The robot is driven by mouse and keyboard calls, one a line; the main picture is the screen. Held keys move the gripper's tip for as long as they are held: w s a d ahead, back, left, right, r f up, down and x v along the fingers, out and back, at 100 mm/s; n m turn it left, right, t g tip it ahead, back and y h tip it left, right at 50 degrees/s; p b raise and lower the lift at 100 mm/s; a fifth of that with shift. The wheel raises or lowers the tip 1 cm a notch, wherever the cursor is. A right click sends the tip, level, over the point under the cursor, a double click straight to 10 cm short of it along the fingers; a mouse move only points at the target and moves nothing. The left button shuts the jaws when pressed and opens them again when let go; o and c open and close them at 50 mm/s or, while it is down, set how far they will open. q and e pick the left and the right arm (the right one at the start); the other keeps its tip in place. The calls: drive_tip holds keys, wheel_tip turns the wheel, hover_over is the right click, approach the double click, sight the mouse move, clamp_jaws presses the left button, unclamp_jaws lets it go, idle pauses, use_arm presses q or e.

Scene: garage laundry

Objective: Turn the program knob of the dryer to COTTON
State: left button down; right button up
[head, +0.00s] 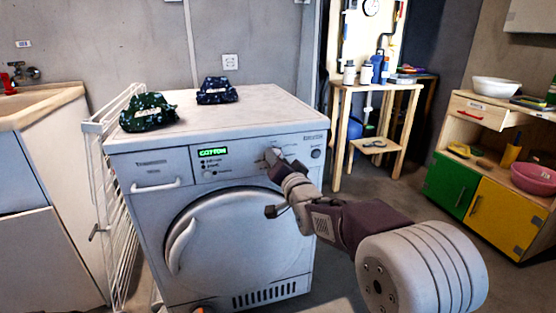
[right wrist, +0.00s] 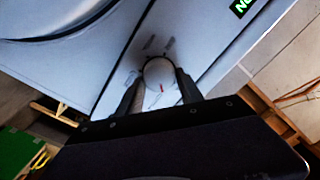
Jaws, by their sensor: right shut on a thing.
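The dryer (head: 140,222) stands in the middle of the head view, with a dark display (head: 213,151) that reads COTTON in green. My right gripper (head: 274,158) is at the control panel, to the right of the display. In the right wrist view the round pale program knob (right wrist: 159,71) sits between the two fingers of my right gripper (right wrist: 160,88), which are shut on it. A red mark shows on the knob's face. In the head view the gripper mostly hides the knob. My left gripper is not in view.
Two folded patterned cloths, one green (head: 148,112) and one dark blue (head: 217,91), lie on the dryer top. A white drying rack (head: 103,190) stands close at the dryer's left. A wooden shelf table (head: 345,130) and a cabinet (head: 470,180) are at the right.

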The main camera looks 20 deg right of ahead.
drive_tip(key=shift+m, duration=0.6)
drive_tip(key=shift+f, duration=0.1)
drive_tip(key=o, duration=1.3)
drive_tip(key=shift+o, duration=0.2)
drive_tip(key=s+p, duration=0.3)
drive_tip(key=s, duration=0.6)
drive_tip(key=shift+d, duration=0.2)
